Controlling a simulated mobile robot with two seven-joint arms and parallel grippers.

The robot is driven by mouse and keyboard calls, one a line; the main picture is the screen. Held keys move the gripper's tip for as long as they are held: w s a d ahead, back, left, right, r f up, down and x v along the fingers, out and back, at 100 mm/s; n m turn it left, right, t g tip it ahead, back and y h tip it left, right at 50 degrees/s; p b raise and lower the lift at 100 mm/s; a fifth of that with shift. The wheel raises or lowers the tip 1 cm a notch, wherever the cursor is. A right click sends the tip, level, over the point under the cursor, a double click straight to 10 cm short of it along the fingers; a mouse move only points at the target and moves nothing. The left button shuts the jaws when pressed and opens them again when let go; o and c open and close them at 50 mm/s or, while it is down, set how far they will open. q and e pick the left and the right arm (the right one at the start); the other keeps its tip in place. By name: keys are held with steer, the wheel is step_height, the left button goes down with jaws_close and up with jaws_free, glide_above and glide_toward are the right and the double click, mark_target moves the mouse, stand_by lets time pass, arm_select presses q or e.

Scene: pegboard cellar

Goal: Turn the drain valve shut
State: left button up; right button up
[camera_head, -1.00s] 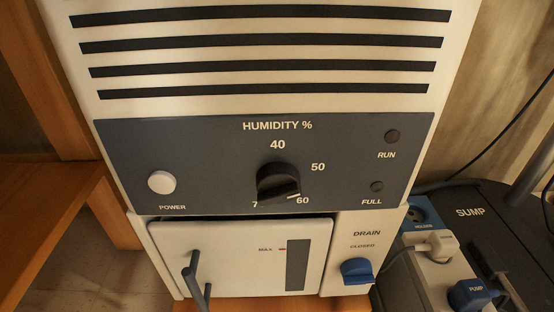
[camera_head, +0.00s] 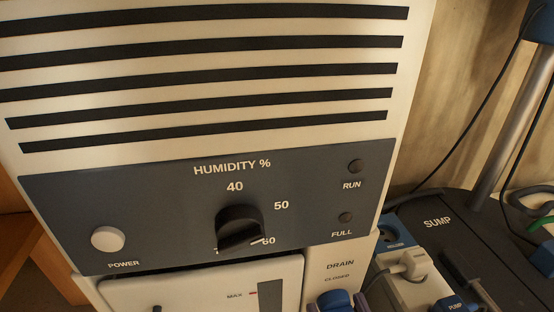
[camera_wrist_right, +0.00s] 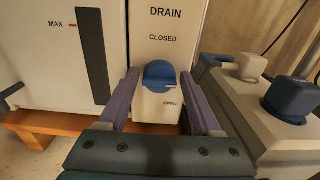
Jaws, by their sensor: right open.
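The drain valve is a blue knob (camera_head: 335,299) on the white panel under the word DRAIN, at the bottom of the head view. In the right wrist view the knob (camera_wrist_right: 159,74) sits between the labels CLOSED above and OPEN below right. A pale mark shows at its lower right, by OPEN. My right gripper (camera_head: 338,303) is open, with one purple finger on each side of the knob. In the wrist view the gripper (camera_wrist_right: 160,82) straddles the knob, with gaps visible beside it. My left gripper is not in view.
The humidity dial (camera_head: 240,226) and power button (camera_head: 108,239) are on the dark panel above. The white tank front (camera_head: 200,288) is left of the valve. A power strip (camera_head: 405,282) with plugs and the dark sump lid (camera_head: 455,240) are close on the right.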

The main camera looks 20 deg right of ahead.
steer(key=shift+s, duration=0.15)
steer(key=shift+w, duration=0.25)
steer(key=c, duration=0.3)
jaws_close()
steer(key=shift+n, duration=2.1)
steer(key=shift+o, duration=1.5)
jaws_free()
steer(key=shift+s, duration=0.1)
steer(key=shift+a, duration=0.1)
